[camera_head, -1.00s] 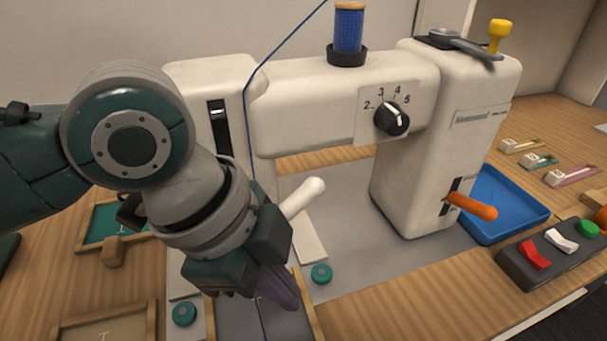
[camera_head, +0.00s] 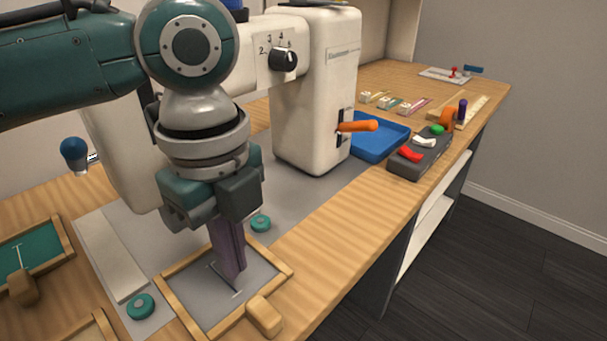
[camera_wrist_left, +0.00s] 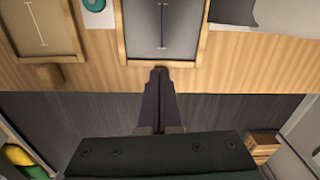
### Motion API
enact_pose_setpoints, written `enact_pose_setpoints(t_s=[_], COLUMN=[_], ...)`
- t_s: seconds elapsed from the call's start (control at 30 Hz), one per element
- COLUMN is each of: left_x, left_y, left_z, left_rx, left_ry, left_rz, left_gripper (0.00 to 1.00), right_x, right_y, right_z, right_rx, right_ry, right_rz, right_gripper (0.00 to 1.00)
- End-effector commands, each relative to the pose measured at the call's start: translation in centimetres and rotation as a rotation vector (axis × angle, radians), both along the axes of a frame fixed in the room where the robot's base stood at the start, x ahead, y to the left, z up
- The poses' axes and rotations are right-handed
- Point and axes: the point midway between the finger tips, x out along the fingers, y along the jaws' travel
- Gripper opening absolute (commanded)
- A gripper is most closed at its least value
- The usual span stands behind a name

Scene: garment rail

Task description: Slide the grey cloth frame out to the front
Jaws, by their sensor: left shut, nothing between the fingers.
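The grey cloth frame (camera_head: 178,308) has a wooden rim, grey cloth with a dark line, and a wooden handle block (camera_head: 264,316) at its front. It lies flat in front of the sewing machine, near the table's front edge. It also shows at the top of the left wrist view (camera_wrist_left: 203,30). My left gripper (camera_head: 236,278) points down over the frame in the head view, shut with nothing in it. In the left wrist view its fingertips (camera_wrist_left: 160,72) overlap the frame's front edge and hide the handle. My right gripper is not in view.
The white sewing machine (camera_head: 312,90) stands behind, with an orange lever (camera_head: 358,126). Teal round knobs (camera_head: 141,306) flank the frame. A teal cloth frame (camera_head: 35,250) lies at left. A blue tray (camera_head: 380,138) and switch box (camera_head: 420,153) are at right. Floor lies open beyond the front edge.

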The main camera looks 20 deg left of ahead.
Motion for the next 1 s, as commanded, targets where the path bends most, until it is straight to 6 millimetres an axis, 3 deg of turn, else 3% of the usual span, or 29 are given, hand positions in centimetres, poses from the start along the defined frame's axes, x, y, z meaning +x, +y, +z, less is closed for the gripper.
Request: enact_pose_setpoints(t_s=[0.1, 0.33, 0.77, 1.0], left_x=[-0.1, 0.0, 0.0, -0.7], left_y=[0.0, 0.0, 0.0, -2.1], left_z=[-2.6, -5.2, -5.6, -5.2], left_rx=[0.000, 0.000, -0.001, -0.003], left_ry=[0.002, 0.001, -0.002, 0.001], left_rz=[0.001, 0.001, 0.000, -0.001], left_gripper=[0.00, 0.00, 0.00, 0.00], right_x=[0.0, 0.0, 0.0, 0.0], right_y=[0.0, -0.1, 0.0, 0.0], right_z=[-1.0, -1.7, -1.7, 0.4], right_rx=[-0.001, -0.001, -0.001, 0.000], right_ry=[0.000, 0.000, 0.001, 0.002], right_rz=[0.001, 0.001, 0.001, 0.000], right_gripper=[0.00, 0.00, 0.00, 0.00])
